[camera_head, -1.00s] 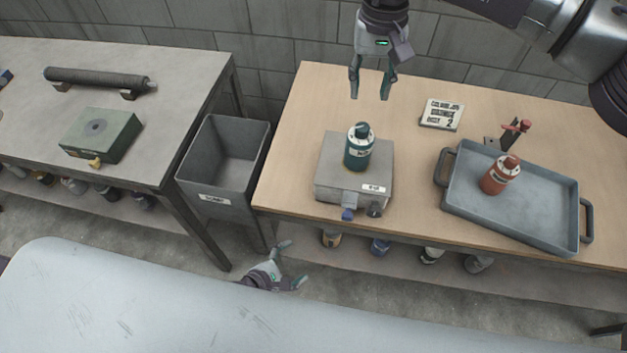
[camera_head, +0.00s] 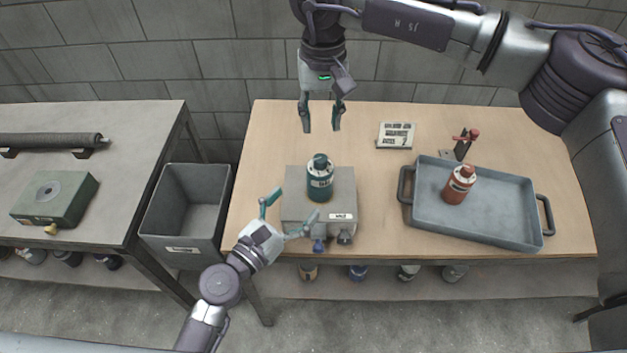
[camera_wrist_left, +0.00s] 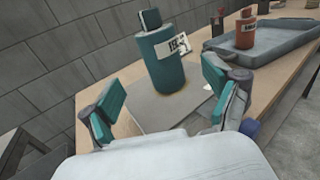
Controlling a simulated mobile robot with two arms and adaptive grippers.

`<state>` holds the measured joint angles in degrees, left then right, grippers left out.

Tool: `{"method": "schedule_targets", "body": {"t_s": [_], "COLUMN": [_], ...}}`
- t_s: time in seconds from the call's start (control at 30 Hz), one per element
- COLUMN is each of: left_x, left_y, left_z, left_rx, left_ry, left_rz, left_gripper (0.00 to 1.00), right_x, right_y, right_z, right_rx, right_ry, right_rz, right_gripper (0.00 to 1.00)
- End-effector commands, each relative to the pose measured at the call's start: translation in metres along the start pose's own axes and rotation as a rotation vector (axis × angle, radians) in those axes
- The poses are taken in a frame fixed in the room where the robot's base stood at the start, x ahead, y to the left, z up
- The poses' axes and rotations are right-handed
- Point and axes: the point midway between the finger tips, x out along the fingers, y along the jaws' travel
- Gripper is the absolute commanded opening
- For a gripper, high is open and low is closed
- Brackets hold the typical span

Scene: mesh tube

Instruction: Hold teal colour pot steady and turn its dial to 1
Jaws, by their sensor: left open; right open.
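The teal colour pot (camera_head: 320,182) stands upright on a grey box (camera_head: 299,213) on the wooden table. It has a dark top and a white band with markings too small to read. My left gripper (camera_head: 286,212) is open and empty at the box's front left, apart from the pot. In the left wrist view the pot (camera_wrist_left: 158,64) stands beyond and between the open fingers (camera_wrist_left: 168,100). My right gripper (camera_head: 320,118) is open, pointing down, above and behind the pot, and holds nothing.
A blue-grey tray (camera_head: 500,222) at the right holds a red pot (camera_head: 459,185). A grey bin (camera_head: 185,210) is left of the table. Blue and dark knobs (camera_head: 319,245) stick out of the box's front.

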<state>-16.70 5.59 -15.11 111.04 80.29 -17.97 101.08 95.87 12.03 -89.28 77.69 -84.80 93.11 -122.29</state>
Motion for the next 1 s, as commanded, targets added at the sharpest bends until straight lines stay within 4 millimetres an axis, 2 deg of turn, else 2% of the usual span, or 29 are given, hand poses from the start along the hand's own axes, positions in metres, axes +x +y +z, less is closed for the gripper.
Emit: {"method": "schedule_targets", "body": {"t_s": [0.1,0.3,0.5,0.9,1.0], "left_x": [0.026,0.062,0.085,0.092,0.092], "left_y": [0.000,0.000,0.000,0.000,0.000], "left_z": [0.001,0.001,0.000,-0.001,-0.001], "left_rx": [-0.002,-0.001,-0.002,-0.001,-0.001], "left_ry": [-0.003,-0.001,0.000,0.001,0.001], "left_rz": [0.000,0.000,0.000,-0.001,0.000], "left_gripper": [0.88,0.88,0.88,0.88,0.73], "right_x": [0.000,0.000,0.000,0.000,0.000], "right_y": [0.000,0.000,0.000,0.000,0.000], "right_z": [0.000,0.000,0.000,0.000,0.000], "right_rx": [0.000,0.000,0.000,0.000,0.000], "right_ry": [0.000,0.000,0.000,0.000,0.000], "right_rz": [0.000,0.000,0.000,0.000,0.000], "right_gripper": [0.42,0.42,0.42,0.42,0.42]}}
